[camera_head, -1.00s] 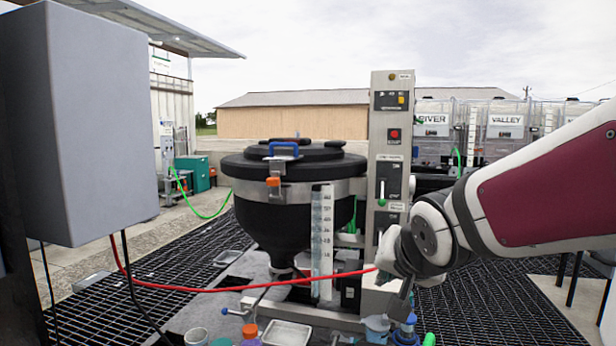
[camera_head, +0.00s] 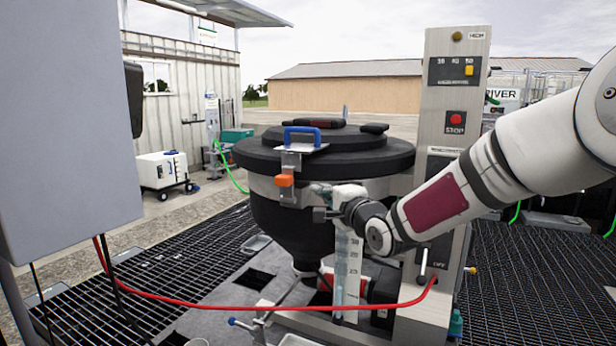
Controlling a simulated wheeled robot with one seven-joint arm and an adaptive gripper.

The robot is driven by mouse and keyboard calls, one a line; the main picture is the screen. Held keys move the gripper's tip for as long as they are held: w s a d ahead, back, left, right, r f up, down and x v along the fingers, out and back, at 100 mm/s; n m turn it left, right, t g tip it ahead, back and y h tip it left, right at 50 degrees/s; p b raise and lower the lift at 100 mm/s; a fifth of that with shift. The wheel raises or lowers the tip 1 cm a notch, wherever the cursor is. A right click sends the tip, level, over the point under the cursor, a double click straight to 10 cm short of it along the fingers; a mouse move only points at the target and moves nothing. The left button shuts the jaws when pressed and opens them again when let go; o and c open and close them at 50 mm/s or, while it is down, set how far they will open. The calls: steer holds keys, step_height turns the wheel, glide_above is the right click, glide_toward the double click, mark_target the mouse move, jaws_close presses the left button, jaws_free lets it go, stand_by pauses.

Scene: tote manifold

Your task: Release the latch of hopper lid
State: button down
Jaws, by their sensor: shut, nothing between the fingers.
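The black hopper lid (camera_head: 345,158) sits closed on the black hopper (camera_head: 290,228), with a blue handle (camera_head: 302,137) on top. My gripper (camera_head: 318,201) is shut and empty, just right of and slightly below the orange tab. It appears apart from the tab, though the depth gap is hard to judge. My gripper and wrist cover part of the hopper's right side and the sight tube's top.
A control column (camera_head: 450,100) with a red stop button stands right of the hopper, close behind my arm. A clear graduated tube (camera_head: 347,275) stands below my wrist. A red hose (camera_head: 230,307) crosses low in front. A grey box (camera_head: 65,110) fills the left side.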

mark_target(285, 186)
steer(key=shift+w, duration=0.1)
steer(key=x, duration=1)
